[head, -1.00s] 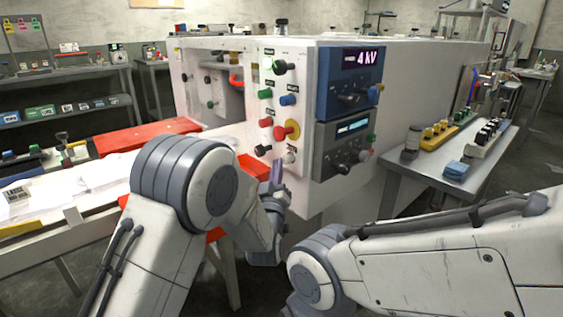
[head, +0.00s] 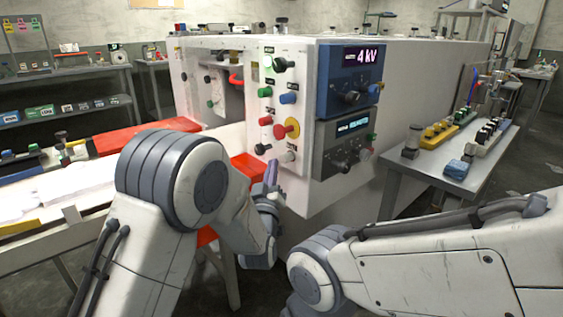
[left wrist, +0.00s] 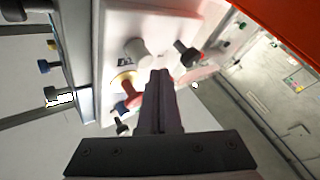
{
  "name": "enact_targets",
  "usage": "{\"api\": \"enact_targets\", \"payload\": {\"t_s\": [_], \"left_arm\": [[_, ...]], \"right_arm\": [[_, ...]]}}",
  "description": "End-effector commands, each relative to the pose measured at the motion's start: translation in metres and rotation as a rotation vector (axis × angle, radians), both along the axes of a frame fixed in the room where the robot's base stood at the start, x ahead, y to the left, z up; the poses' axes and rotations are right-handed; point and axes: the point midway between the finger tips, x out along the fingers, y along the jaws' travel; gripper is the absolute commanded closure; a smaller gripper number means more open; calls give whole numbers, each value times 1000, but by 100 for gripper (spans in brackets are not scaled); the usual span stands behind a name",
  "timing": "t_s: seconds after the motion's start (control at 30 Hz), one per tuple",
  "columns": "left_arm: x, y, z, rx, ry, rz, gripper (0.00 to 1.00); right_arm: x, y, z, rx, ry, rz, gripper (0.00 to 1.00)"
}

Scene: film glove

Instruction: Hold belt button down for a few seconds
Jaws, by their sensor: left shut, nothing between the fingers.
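The control panel (head: 276,110) on the white machine carries several coloured buttons and knobs; I cannot read which label says belt. Low on it are a black knob (head: 262,149) and a pale grey knob (head: 290,156), below a red mushroom button on a yellow ring (head: 288,129). My left gripper (head: 272,168) is shut and empty, its tips just below the low knobs. In the left wrist view, its fingers (left wrist: 161,78) point between the pale knob (left wrist: 135,51) and the black knob (left wrist: 186,53); I cannot tell whether they touch anything. My right gripper is out of view.
Blue (head: 349,82) and grey (head: 345,145) display units with knobs stand right of the panel. A red-edged conveyor (head: 145,135) runs left. A side table (head: 425,165) with bottles and racks stands right.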

Motion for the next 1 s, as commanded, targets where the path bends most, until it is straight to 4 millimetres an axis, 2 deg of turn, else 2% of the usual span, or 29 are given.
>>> {"api": "enact_targets", "payload": {"t_s": [0.27,0.7,1.0], "left_arm": [[0,1,0,0,0,1,100],[-23,34,-1,0,-1,3,100],[-29,41,0,0,-1,0,100]], "right_arm": [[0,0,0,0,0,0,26],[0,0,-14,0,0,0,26],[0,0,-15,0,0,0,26]]}}
